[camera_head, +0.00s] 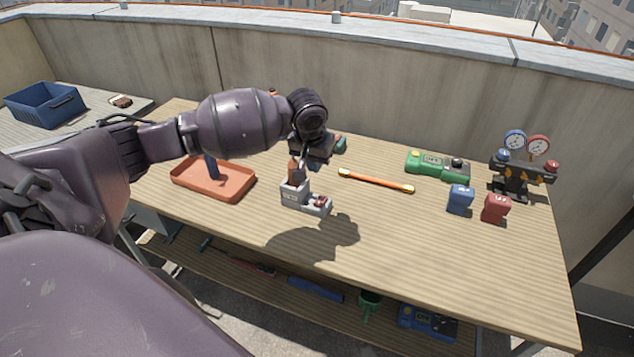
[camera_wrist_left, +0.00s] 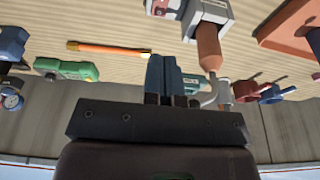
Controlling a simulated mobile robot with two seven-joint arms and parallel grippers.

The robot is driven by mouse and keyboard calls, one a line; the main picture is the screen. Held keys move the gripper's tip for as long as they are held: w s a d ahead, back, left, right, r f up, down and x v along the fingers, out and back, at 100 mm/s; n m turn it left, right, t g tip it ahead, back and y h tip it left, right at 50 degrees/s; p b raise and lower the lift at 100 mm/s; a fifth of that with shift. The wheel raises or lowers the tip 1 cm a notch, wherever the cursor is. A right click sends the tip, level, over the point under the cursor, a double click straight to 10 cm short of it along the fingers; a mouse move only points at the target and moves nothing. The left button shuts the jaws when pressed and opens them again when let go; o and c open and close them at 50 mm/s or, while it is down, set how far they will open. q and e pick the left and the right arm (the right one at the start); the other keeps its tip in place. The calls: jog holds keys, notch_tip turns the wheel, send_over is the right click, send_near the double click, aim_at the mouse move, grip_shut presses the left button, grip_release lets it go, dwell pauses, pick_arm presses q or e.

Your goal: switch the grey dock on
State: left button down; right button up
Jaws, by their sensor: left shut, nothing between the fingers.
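The grey dock (camera_head: 292,197) sits on the wooden workbench near its middle, with a low front part carrying a dark red switch (camera_head: 321,202). Its switch position is too small to tell. A brown cylinder (camera_head: 293,172) with a bent grey top stands upright in the dock. In the left wrist view the dock (camera_wrist_left: 200,12) is at the top edge, partly cut off, with the brown cylinder (camera_wrist_left: 208,45) below it. My left gripper (camera_head: 304,160) is shut and empty, above and behind the dock, close to the cylinder's top. My right gripper is not in view.
An orange tray (camera_head: 235,190) lies left of the dock. An orange-yellow rod (camera_head: 376,181), green device (camera_head: 428,163), blue block (camera_head: 460,200), red block (camera_head: 496,208) and gauge manifold (camera_head: 522,170) are to the right. The bench front (camera_head: 420,250) is clear.

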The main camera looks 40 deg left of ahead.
aim_at(319, 202)
pick_arm(q)
jog(key=x, duration=0.4)
jog(key=b+x, duration=0.1)
jog(key=x, duration=0.3)
jog(key=s+b+x, duration=0.1)
jog(key=x, duration=0.3)
jog(key=shift+d+f, duration=0.1)
jog(key=shift+f, duration=0.05)
jog(key=shift+s+f+b, duration=0.1)
jog(key=shift+f+b, duration=0.25)
jog(key=shift+f, duration=0.3)
